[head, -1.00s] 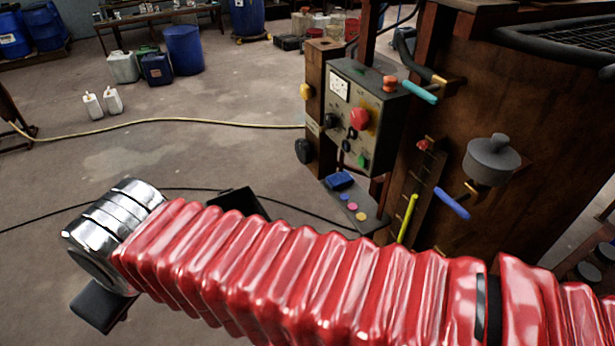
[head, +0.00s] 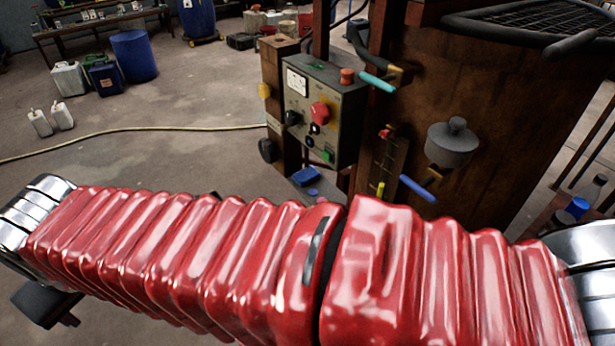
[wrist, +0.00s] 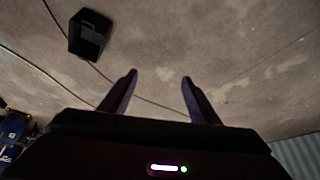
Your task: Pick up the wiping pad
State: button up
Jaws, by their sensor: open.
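A small blue block, which looks like the wiping pad (head: 305,176), lies on a low grey shelf below the control box in the head view. The front of that shelf is hidden behind my red-sleeved arm. In the wrist view my gripper (wrist: 160,77) has its two dark fingers spread apart with nothing between them. It faces the bare concrete floor. The pad does not show in the wrist view. The fingers are not visible in the head view.
The control box (head: 322,108) with a red knob stands on a post beside a large brown vat (head: 480,90). Teal and blue handles and a grey capped fitting (head: 452,145) stick out. A black open bin (wrist: 88,36) lies on the floor. Open floor spreads left.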

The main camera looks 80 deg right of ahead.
jog(key=w+d+f+m+g+h, duration=0.15)
jog(key=d+m, duration=0.25)
jog(key=d, duration=0.5)
jog(key=w+d+f+m+g+h, duration=0.1)
jog(key=w+d+f+m, duration=0.15)
jog(key=d+m, duration=0.45)
jog(key=w+d+f+m+g+h, duration=0.1)
jog(key=d+f+m+g, duration=0.15)
jog(key=d, duration=0.85)
jog(key=s+d+f+m+g, duration=0.1)
jog(key=s+d+f+m, duration=0.2)
jog(key=d, duration=0.4)
jog(key=s+d+f+m+g, duration=0.1)
jog(key=s+d+f+m, duration=0.2)
jog(key=s+d+f, duration=0.2)
jog(key=s+d+f+m+g+y, duration=0.1)
jog(key=s+d+f+m, duration=0.3)
jog(key=d+f, duration=0.3)
jog(key=s+d, duration=0.1)
jog(key=d, duration=0.2)
jog(key=shift+d+f, duration=0.25)
jog(key=shift+s, duration=0.1)
jog(key=s+d, duration=0.5)
jog(key=d, duration=0.1)
jog(key=shift+s+d, duration=0.15)
jog(key=shift+s, duration=0.1)
